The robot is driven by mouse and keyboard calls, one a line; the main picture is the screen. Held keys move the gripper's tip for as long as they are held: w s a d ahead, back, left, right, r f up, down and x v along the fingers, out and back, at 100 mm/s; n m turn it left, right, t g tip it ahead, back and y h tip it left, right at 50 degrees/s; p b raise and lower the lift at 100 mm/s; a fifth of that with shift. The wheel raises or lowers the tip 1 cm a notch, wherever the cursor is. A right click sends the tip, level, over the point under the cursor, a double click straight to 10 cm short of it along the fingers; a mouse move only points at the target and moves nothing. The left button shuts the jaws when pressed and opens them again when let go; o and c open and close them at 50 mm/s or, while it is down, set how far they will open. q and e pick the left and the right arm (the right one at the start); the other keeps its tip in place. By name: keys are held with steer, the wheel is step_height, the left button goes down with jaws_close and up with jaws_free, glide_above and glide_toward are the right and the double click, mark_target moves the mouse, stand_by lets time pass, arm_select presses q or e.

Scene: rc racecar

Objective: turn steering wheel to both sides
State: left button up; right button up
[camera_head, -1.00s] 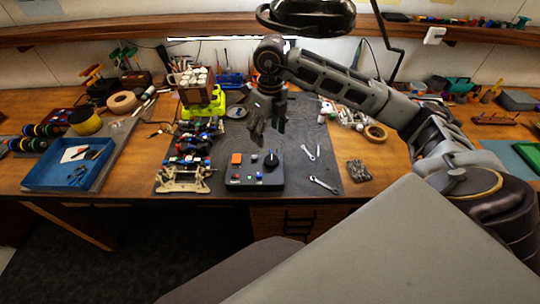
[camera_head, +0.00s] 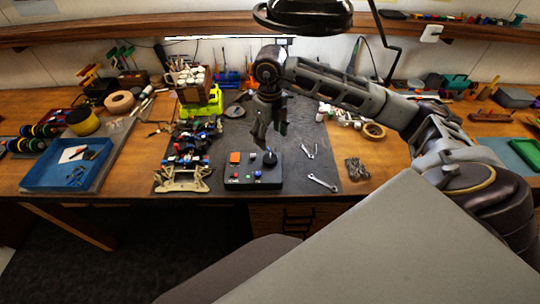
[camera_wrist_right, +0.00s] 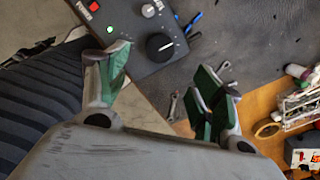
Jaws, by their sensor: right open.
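A dark control box (camera_head: 240,182) lies on the black mat, with a black knob (camera_head: 270,158) at its upper right, an orange-red square button and smaller coloured buttons. The box and knob (camera_wrist_right: 160,47) also show in the wrist view. My right gripper (camera_head: 268,141) hangs just above the knob. In the wrist view its green-padded fingers (camera_wrist_right: 163,75) are spread with nothing between them, and the knob lies beyond the gap. The RC car chassis (camera_head: 188,160) stands left of the box. No separate steering wheel is clear. My left gripper is not seen.
Wrenches (camera_head: 322,184) lie right of the box, and a heap of small metal parts (camera_head: 356,169) beyond them. A tape roll (camera_head: 373,131) is farther right. A blue tray (camera_head: 40,180) is at the left. A lamp (camera_head: 300,18) hangs above. The mat behind the box is mostly clear.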

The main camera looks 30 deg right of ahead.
mark_target(270, 158)
step_height(270, 158, down, 11)
steer(key=shift+r+p, duration=0.15)
steer(key=shift+p, duration=0.7)
steer(key=c, duration=1)
steer(key=shift+m+b, duration=0.3)
steer(key=shift+b, duration=0.05)
steer(key=m+b, duration=0.2)
steer(key=m, duration=0.1)
steer(key=shift+m, duration=0.3)
steer(key=shift+m+b, duration=1.15)
steer(key=shift+m, duration=1.05)
